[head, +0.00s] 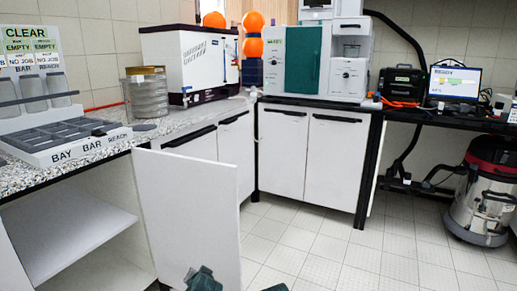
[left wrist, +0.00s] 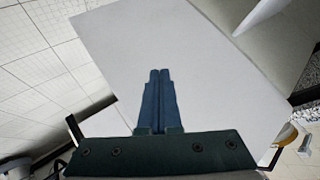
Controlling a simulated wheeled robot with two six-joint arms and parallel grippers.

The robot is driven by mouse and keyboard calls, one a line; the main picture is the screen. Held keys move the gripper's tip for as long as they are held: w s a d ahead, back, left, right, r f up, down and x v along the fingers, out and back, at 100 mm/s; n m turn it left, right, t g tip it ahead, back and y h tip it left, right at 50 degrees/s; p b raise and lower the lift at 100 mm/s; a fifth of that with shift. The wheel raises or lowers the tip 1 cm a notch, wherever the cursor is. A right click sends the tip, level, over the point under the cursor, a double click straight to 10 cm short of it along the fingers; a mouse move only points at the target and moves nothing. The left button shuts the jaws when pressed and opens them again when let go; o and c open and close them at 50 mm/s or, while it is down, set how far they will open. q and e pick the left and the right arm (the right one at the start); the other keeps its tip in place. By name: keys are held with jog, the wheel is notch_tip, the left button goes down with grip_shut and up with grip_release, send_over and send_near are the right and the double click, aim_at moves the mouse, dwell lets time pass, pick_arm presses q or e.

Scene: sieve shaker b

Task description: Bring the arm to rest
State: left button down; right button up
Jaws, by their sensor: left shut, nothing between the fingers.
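My left gripper (head: 203,278) shows at the bottom edge of the head view, in front of the open white cabinet door (head: 190,205). In the left wrist view its two blue fingers (left wrist: 159,72) lie together, shut and empty. The white door panel (left wrist: 165,38) fills the view behind them; I cannot tell how far the fingers are from it. A small dark sliver of my own body shows at the bottom edge of the head view, with no fingers visible on it.
The open cabinet (head: 75,235) is at left under the speckled counter (head: 190,122). A vacuum cleaner (head: 483,200) stands at right. The tiled floor (head: 330,250) between is clear.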

pick_arm(q)
jog(key=s+d+f+g+h, duration=0.1)
jog(key=s+d+f+g, duration=0.25)
jog(key=s, duration=0.25)
jog(key=s+d+f+g+h, duration=0.1)
jog(key=s+d+f+g, duration=0.15)
jog(key=s+d, duration=0.35)
jog(key=s+d+f+g+h, duration=0.1)
jog(key=s+d+f+g, duration=0.1)
jog(key=s+d+g, duration=0.35)
notch_tip(320, 180, up, 38)
jog(key=s+a+t+p, duration=0.1)
jog(key=a+p, duration=0.1)
jog(key=p, duration=3.6)
jog(key=shift+s+p, duration=0.35)
jog(key=shift+t, duration=0.25)
jog(key=shift+w+r, duration=0.1)
